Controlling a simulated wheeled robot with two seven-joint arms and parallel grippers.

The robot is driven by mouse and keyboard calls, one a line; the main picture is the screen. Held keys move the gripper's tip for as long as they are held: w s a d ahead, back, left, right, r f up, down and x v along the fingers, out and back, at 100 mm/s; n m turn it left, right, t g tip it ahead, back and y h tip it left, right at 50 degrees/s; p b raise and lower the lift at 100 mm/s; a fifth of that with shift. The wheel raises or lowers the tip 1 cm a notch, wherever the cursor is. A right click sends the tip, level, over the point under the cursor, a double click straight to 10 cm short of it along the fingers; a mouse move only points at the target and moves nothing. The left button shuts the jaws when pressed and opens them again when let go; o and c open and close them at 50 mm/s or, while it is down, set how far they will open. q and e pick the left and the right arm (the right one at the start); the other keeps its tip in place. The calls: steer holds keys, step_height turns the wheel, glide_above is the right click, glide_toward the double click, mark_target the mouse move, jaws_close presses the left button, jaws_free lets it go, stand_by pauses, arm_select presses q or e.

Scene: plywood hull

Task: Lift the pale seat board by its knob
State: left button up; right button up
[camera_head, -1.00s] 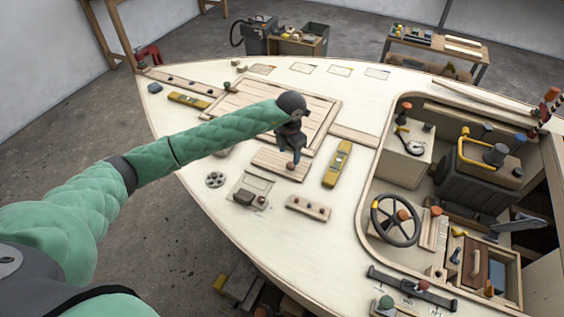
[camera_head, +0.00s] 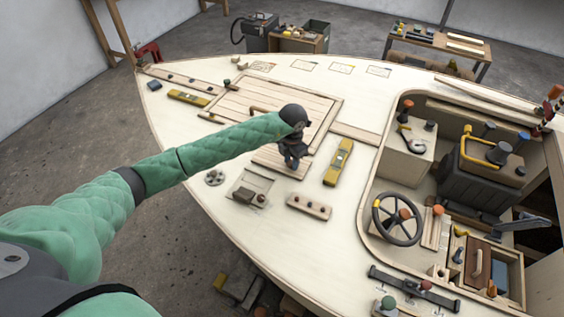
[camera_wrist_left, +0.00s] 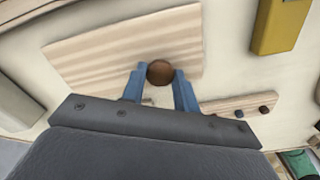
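The pale seat board (camera_head: 272,162) lies on the plywood deck, just in front of a larger planked hatch. In the left wrist view the board (camera_wrist_left: 100,58) is a pale, wood-grained slab with a round brown knob (camera_wrist_left: 160,72). My left gripper (camera_head: 293,165) is low over the board and hides the knob in the head view. In the left wrist view its two blue fingertips (camera_wrist_left: 160,76) stand apart, one on each side of the knob, with narrow gaps showing. The board looks flat on the deck. My right gripper is not in view.
A yellow level (camera_head: 338,162) lies right of the board. The planked hatch (camera_head: 240,98) is behind. The cockpit with a steering wheel (camera_head: 397,219) is further right.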

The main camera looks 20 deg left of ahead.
arm_select(q)
steer(key=shift+c, duration=1.3)
steer(key=shift+r, duration=0.1)
